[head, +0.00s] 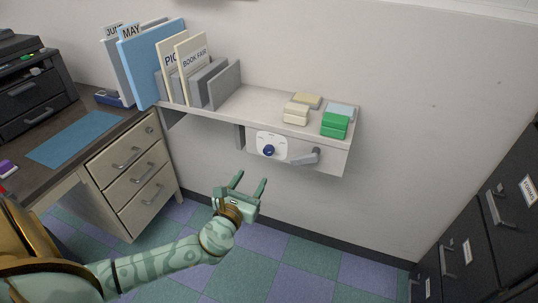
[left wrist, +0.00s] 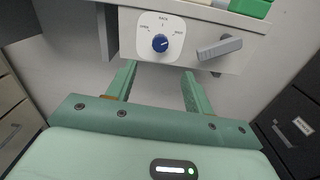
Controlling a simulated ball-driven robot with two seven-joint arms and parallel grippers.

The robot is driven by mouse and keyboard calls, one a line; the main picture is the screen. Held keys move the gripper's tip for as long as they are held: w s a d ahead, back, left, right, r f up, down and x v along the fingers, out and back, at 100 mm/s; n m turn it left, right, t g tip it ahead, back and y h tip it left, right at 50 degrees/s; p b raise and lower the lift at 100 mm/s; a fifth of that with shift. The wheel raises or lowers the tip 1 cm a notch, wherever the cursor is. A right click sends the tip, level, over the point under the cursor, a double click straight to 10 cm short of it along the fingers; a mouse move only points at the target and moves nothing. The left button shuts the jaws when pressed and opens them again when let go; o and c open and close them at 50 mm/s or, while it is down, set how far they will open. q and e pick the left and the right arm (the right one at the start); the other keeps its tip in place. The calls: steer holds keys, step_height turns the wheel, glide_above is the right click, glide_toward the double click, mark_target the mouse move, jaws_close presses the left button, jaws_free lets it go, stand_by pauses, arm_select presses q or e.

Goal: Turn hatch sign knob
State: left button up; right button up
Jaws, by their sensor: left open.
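The hatch sign knob (head: 269,151) is a small round dark blue knob on a white dial plate (head: 258,141). The plate sits on the front face under the wall shelf. In the left wrist view the blue knob (left wrist: 160,43) shows a pale pointer mark, with printed words around it, "BACK" at the top. My left gripper (head: 251,182) is open and empty, below and in front of the knob, fingers pointing toward the wall. In the left wrist view the knob lies beyond the open fingers (left wrist: 158,75), apart from them. My right gripper is not in view.
A grey lever handle (head: 305,157) juts out just right of the dial. The shelf (head: 262,100) above holds folders, a file rack and stacked cards, including green ones (head: 335,125). A drawer desk (head: 130,165) stands left, dark filing cabinets (head: 480,245) right. Floor between is clear.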

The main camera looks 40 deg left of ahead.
mark_target(268, 153)
arm_select(q)
steer(key=b+x, duration=0.1)
steer(key=x, duration=0.5)
steer(key=b+x, duration=0.2)
steer(key=x, duration=0.3)
steer(key=shift+w+f, duration=0.2)
steer(key=shift+w, duration=0.15)
steer(key=shift+w+a+r, duration=0.1)
steer(key=shift+w+a, duration=0.05)
steer(key=shift+w, duration=0.55)
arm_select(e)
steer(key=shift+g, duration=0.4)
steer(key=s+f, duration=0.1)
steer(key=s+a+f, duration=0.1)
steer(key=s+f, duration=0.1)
arm_select(q)
steer(key=c, duration=1)
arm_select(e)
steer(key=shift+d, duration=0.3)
